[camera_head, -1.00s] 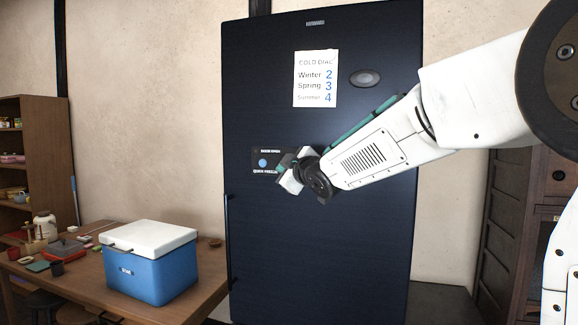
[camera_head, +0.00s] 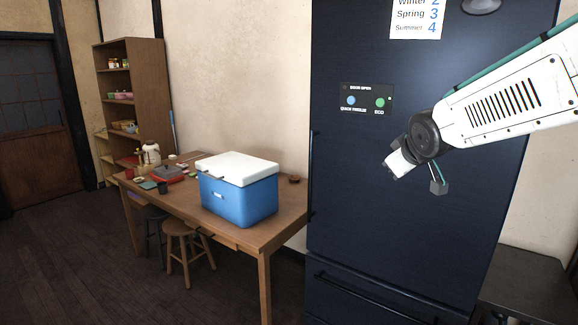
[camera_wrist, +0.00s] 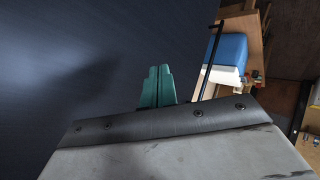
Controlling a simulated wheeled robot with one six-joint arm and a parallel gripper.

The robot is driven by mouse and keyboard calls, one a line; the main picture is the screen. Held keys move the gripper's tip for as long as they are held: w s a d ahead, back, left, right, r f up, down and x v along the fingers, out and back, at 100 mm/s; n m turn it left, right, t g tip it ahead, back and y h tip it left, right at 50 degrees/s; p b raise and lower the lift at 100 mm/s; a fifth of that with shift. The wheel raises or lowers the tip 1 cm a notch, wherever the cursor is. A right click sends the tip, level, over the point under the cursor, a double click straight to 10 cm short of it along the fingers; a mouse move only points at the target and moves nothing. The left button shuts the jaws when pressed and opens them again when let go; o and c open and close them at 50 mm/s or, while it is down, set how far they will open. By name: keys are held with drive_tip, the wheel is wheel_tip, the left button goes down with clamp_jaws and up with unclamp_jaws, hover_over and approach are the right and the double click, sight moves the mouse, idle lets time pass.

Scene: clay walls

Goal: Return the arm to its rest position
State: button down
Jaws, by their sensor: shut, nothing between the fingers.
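My gripper's teal fingers (camera_wrist: 157,72) are together and empty in the wrist view, in front of the dark fridge surface. In the head view my white arm reaches in from the right, and its wrist is in front of the fridge, below and right of the button panel (camera_head: 367,99). I cannot make out the fingers there. The tall dark blue fridge (camera_head: 400,235) has a blue quick-freeze button (camera_head: 351,100) and a green eco button (camera_head: 380,103), both uncovered.
A wooden table (camera_head: 262,236) left of the fridge holds a blue cooler with a white lid (camera_head: 240,195) and small items. Stools (camera_head: 183,237) stand beneath. A shelf (camera_head: 150,95) is behind. Floor at left is clear.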

drive_tip(key=s+f+m+g, duration=0.2)
drive_tip(key=s+f+g, duration=0.1)
drive_tip(key=s, duration=0.9)
drive_tip(key=s+f+m+g, duration=0.2)
drive_tip(key=s+f+g, duration=0.1)
drive_tip(key=s, duration=1)
drive_tip(key=s+a+f+m+g+y, duration=0.1)
drive_tip(key=s+f+m+g, duration=0.1)
drive_tip(key=s, duration=1)
drive_tip(key=shift+s+f+g, duration=0.25)
drive_tip(key=shift+f+g, duration=0.3)
drive_tip(key=shift+g, duration=0.25)
